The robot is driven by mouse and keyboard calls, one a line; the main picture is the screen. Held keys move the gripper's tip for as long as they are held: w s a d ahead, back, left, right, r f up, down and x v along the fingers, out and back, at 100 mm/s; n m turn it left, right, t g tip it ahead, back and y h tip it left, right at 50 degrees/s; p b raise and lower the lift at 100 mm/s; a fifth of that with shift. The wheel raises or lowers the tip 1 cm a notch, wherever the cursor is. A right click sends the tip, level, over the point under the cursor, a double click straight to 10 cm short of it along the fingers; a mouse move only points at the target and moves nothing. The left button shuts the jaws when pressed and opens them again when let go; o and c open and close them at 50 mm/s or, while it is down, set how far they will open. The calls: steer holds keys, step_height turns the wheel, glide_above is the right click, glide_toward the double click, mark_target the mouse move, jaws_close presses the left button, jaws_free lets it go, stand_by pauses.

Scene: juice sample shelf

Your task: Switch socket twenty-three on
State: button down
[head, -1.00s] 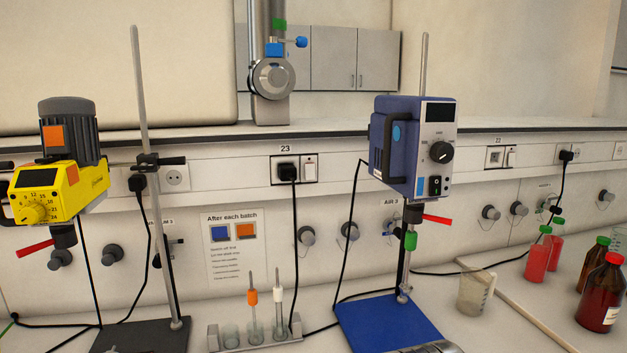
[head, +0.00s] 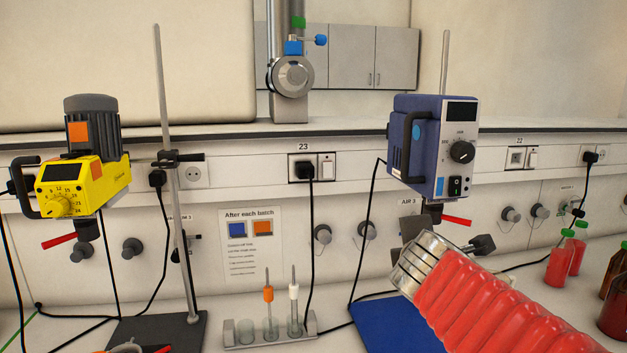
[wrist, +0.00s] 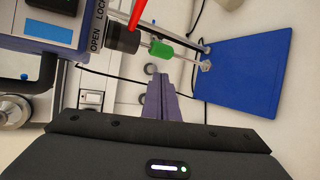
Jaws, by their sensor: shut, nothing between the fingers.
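Socket 23 (head: 303,168) is on the wall rail in the middle of the head view, below its number label. A black plug (head: 306,171) sits in its left half. Its white rocker switch (head: 327,166) is in the right half; its position is too small to tell. My gripper (wrist: 160,79) is shut and empty in the wrist view, its fingers together. In the head view my arm reaches in from the lower right, below and to the right of socket 23 and apart from it. A socket plate (wrist: 91,98) shows left of the fingers in the wrist view, number unreadable.
The blue stirrer (head: 429,147) hangs right of socket 23, above its blue base (head: 378,325). A yellow stirrer (head: 83,187) stands left. A tube rack (head: 245,335) and a hanging black cable (head: 310,240) are below the socket. Red bottles (head: 560,265) stand right.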

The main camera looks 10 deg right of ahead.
mark_target(329, 177)
steer(key=w+a+r+n+t+y, duration=0.4)
steer(key=a+r+n, duration=0.5)
steer(key=n, duration=1.1)
steer(key=shift+w+r+n+y, duration=0.15)
steer(key=shift+w+n+y, duration=0.15)
steer(key=shift+w+y, duration=0.8)
steer(key=shift+w, duration=0.2)
steer(key=w+f, duration=0.1)
steer(key=w, duration=0.6)
steer(key=w+f, duration=0.1)
steer(key=w, duration=0.7)
steer(key=w+f, duration=0.1)
steer(key=w, duration=0.7)
steer(key=shift+w+f, duration=0.2)
steer(key=shift+w+d, duration=0.1)
